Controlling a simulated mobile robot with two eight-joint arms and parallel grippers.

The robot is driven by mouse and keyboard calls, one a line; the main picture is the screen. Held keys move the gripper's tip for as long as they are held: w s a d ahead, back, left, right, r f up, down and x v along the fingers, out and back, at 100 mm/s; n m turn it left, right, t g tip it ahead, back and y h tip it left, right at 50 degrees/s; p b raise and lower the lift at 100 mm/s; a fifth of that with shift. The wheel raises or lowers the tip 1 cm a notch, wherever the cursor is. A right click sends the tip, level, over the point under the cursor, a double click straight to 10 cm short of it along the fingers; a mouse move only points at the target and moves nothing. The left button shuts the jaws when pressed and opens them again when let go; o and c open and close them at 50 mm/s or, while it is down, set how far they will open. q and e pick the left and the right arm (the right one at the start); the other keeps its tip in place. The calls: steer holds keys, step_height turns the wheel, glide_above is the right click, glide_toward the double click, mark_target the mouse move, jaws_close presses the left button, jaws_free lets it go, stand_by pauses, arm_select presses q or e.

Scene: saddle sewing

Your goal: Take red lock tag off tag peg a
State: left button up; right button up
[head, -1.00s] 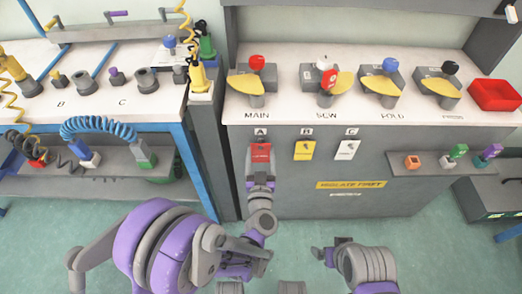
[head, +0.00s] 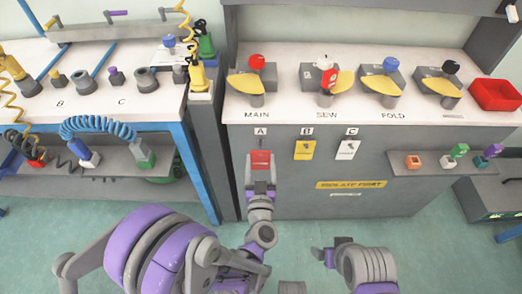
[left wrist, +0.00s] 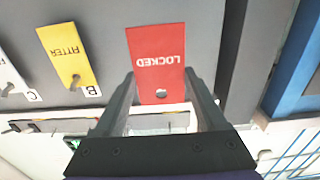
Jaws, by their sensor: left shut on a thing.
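The red lock tag (head: 261,161), marked LOCKED in the left wrist view (left wrist: 157,55), is held at its holed end between the fingers of my left gripper (head: 260,186). The gripper (left wrist: 162,95) is shut on it. The tag is below the label A (head: 261,131) on the grey cabinet front. Its hole shows between my fingers in the left wrist view; I cannot make out tag peg a. My right gripper (head: 324,256) is low at the middle right, away from the tags; its jaw opening is unclear.
A yellow tag (head: 304,150) and a white tag (head: 347,149) hang under labels B and C to the right. The countertop edge is just above. A shelf with small coloured blocks (head: 413,161) juts out at right. A blue table leg (head: 197,170) stands at left.

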arm_select(q)
steer(key=shift+s+r+b, duration=0.1)
steer(key=shift+s+b, duration=0.25)
steer(key=shift+s, duration=2.05)
